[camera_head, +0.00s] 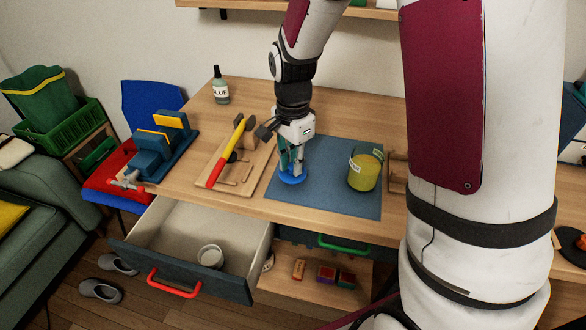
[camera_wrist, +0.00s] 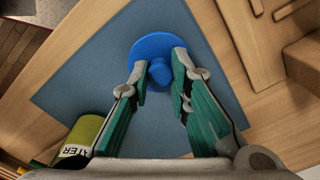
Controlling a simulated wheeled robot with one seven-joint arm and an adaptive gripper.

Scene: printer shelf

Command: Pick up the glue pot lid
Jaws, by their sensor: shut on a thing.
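A round blue lid with a knob, the glue pot lid (camera_head: 291,177), lies at the left edge of the blue-grey mat (camera_head: 325,203) on the wooden table. In the wrist view, the lid (camera_wrist: 199,57) shows its disc, with its knob between the fingertips. My gripper (camera_wrist: 160,78) is shut on the lid's knob. In the head view, my gripper (camera_head: 291,168) points down onto the lid. I cannot tell whether the lid touches the mat or is slightly raised.
A yellow-green labelled pot (camera_head: 364,170) stands on the mat's right. A wooden board (camera_head: 230,176) with tools lies left of my gripper. A blue vise (camera_head: 160,147) and a glue bottle (camera_head: 221,90) stand farther left. An open drawer (camera_head: 160,229) juts out in front, holding a small cup (camera_head: 210,257).

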